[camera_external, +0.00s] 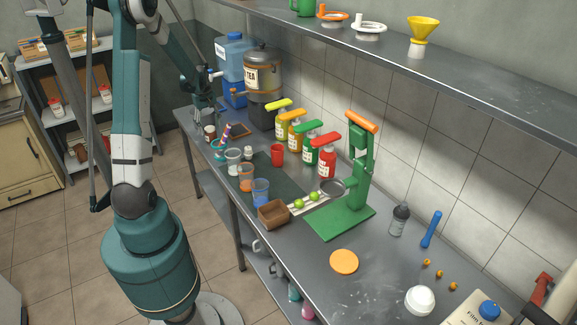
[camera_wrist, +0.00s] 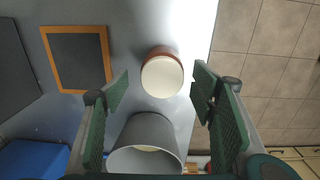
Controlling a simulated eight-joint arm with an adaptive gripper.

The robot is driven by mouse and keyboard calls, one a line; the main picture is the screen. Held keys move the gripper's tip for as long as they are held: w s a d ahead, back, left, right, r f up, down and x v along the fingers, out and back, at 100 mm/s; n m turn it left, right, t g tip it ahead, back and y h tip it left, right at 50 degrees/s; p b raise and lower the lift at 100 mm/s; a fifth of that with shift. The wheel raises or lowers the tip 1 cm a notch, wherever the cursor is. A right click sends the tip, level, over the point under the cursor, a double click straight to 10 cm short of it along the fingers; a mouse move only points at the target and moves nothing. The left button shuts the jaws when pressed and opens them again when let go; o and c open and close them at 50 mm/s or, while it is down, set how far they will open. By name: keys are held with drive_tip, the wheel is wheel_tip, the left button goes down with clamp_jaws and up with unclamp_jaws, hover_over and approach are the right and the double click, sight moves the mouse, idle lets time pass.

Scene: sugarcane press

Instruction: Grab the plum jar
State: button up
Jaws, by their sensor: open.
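A small jar with a cream lid and a reddish-brown body, seemingly the plum jar, stands upright on the grey counter in the wrist view (camera_wrist: 161,76). It shows near the counter's far left end in the external view (camera_external: 210,133). Its label cannot be read. My gripper (camera_wrist: 158,90) is open, with a green-padded finger on each side of the picture. The jar appears in the gap between the fingers, ahead of them and apart from both. In the external view my gripper (camera_external: 206,112) hangs just above and behind the jar, partly hard to make out.
A grey cylindrical container (camera_wrist: 145,145) stands close behind the jar, between the fingers. A wood-framed dark board (camera_wrist: 78,58) lies to the left, and a blue container (camera_wrist: 32,160) is at lower left. The counter edge drops to the floor on the right. Cups (camera_external: 219,150) stand nearby.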

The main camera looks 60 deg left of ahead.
sight(211, 134)
drive_tip(key=shift+s+d+f+b, duration=0.1)
drive_tip(key=shift+f+b, duration=0.1)
drive_tip(key=shift+f, duration=1.1)
drive_tip(key=shift+s+f+b, duration=0.1)
drive_tip(key=shift+f+b, duration=0.1)
drive_tip(key=shift+f, duration=1.05)
drive_tip(key=c, duration=1.1)
